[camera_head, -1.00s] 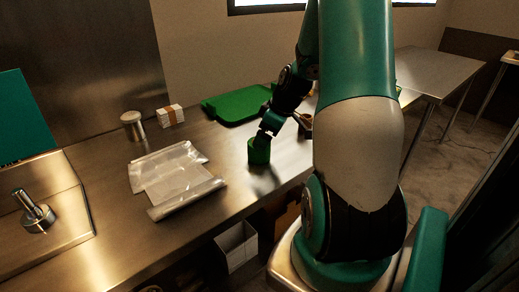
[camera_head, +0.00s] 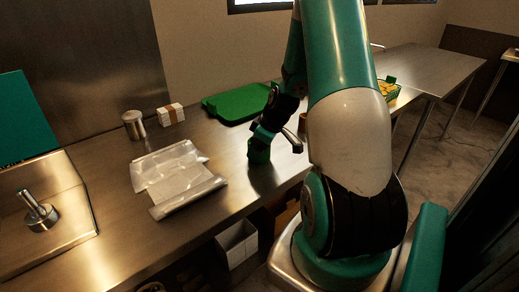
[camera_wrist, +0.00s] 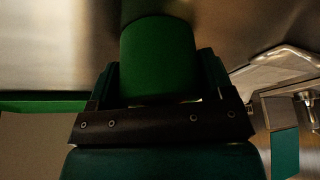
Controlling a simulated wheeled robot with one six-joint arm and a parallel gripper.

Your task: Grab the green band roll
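The green band roll (camera_head: 259,155) stands upright on the steel counter near its front edge. In the wrist view the roll (camera_wrist: 158,58) fills the space between my two fingers. My gripper (camera_head: 262,140) is low at the roll, and its dark green fingers (camera_wrist: 160,82) lie on either side of it. The gap between fingers and roll is too small and dark to tell whether they press on it. The arm covers part of the roll's top in the head view.
Clear plastic packaging (camera_head: 178,178) lies left of the roll. A metal canister (camera_head: 134,125) and a banded white stack (camera_head: 171,114) stand behind it. A green container with yellow contents (camera_head: 386,90) shows at right.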

